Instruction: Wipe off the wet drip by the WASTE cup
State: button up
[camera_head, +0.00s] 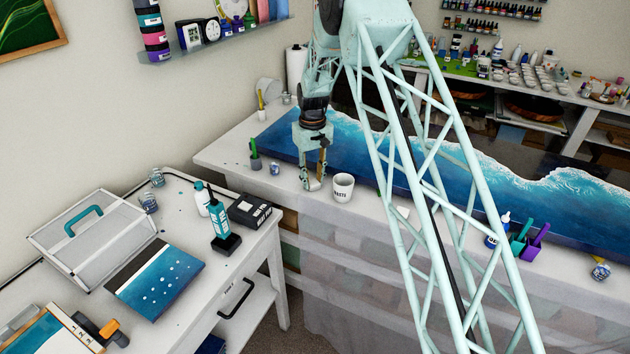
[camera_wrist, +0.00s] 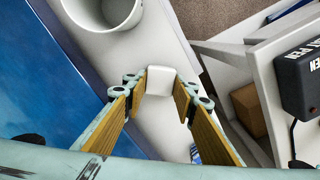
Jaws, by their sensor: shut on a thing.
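My gripper (camera_head: 312,184) is shut on a small white pad (camera_head: 316,185) low over the table's front edge, just left of the WASTE cup. The wrist view shows the pad (camera_wrist: 160,80) between the fingertips (camera_wrist: 158,92). The WASTE cup (camera_head: 343,188) is white with dark lettering and stands upright. In the wrist view its rim and inside (camera_wrist: 104,12) show at the top left, apart from the pad. I cannot make out the wet drip in either view; the pad or fingers may cover it. Whether the pad touches the tabletop is unclear.
A blue wave-patterned resin slab (camera_head: 385,165) lies along the table behind the cup. A small labelled jar (camera_head: 274,168) and a dark holder with a green-handled tool (camera_head: 255,161) stand left of my gripper. A side table (camera_head: 190,300) is at the lower left, across a gap.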

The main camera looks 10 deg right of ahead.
jog(key=shift+w+a+f, duration=0.1)
jog(key=shift+a+f, duration=0.1)
jog(key=shift+a, duration=0.1)
dwell(0.4)
jog(key=shift+w+a, duration=0.2)
jog(key=shift+a, duration=0.05)
jog(key=shift+w+a, duration=0.3)
jog(key=shift+a, duration=0.1)
jog(key=shift+w+a+r, duration=0.1)
jog(key=shift+w+r, duration=0.05)
jog(key=shift+w+a+r, duration=0.1)
jog(key=shift+w+a, duration=0.35)
jog(key=shift+a, duration=0.1)
jog(key=shift+f, duration=0.2)
dwell(0.6)
jog(key=shift+s, duration=0.1)
dwell(0.4)
jog(key=shift+d, duration=0.15)
